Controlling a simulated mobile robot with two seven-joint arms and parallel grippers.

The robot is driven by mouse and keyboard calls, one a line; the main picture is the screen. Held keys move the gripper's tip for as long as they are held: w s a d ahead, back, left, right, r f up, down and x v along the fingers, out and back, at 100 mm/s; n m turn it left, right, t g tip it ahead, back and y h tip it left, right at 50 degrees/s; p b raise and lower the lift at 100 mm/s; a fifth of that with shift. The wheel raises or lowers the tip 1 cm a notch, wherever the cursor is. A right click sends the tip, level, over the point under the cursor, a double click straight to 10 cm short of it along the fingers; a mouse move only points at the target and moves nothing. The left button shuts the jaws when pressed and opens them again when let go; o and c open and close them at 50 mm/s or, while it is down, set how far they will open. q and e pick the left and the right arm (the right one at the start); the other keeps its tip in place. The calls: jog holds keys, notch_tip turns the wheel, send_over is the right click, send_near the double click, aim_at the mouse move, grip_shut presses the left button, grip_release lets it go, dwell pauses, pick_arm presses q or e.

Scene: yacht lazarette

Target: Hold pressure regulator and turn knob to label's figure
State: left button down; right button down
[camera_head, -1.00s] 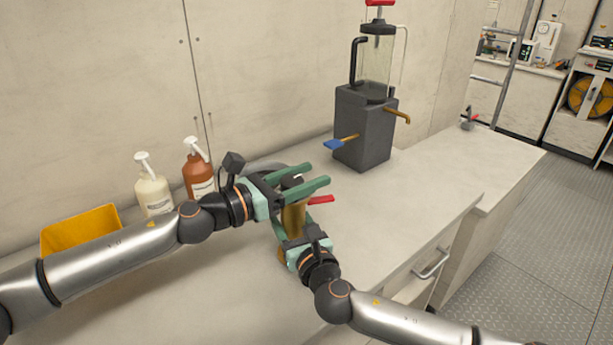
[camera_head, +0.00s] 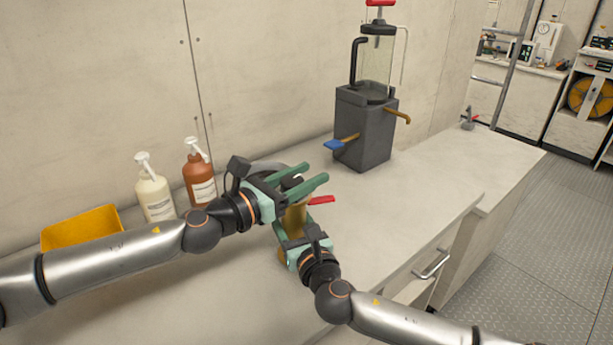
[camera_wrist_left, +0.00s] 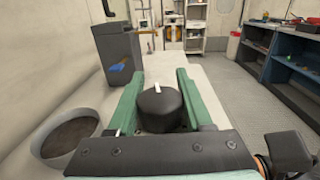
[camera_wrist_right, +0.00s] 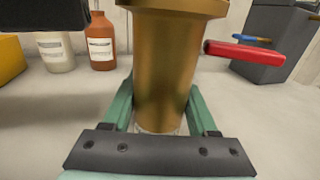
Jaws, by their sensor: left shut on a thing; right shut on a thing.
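The brass pressure regulator (camera_wrist_right: 165,70) stands upright in the right wrist view, with my right gripper (camera_wrist_right: 160,112) shut around its body. In the head view the regulator (camera_head: 295,217) is partly hidden by my grippers. Its black knob (camera_wrist_left: 160,108), with a white mark on top, sits between the fingers of my left gripper (camera_wrist_left: 157,95). My left gripper (camera_head: 306,179) is shut on the knob from the left. My right gripper (camera_head: 290,236) comes from the front below it. A red lever (camera_head: 321,200) sticks out to the right. No label figure is readable.
A dark grey box with a glass cylinder (camera_head: 364,130) stands behind on the right. Two pump bottles, white (camera_head: 155,193) and brown (camera_head: 199,172), and a yellow bin (camera_head: 80,228) line the wall. A round grey-rimmed dish (camera_wrist_left: 65,141) is near my left gripper. The counter's right side (camera_head: 420,190) is clear.

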pick_arm(q)
jog(key=n+t+y, duration=0.3)
jog(key=shift+w+a+y, duration=0.2)
jog(key=shift+a+y, duration=0.05)
jog(key=shift+y, duration=0.15)
jog(key=shift+w+a+n+t+y, duration=0.1)
jog(key=shift+a+n+t+y, duration=0.05)
jog(key=shift+n+t+y, duration=0.25)
jog(key=shift+w+a+n+t+y, duration=0.1)
jog(key=shift+n+t+y, duration=0.2)
jog(key=shift+n+y, duration=0.2)
jog(key=shift+c, duration=1.5)
grip_release()
jog(key=shift+s+a, duration=0.1)
jog(key=v, duration=1.2)
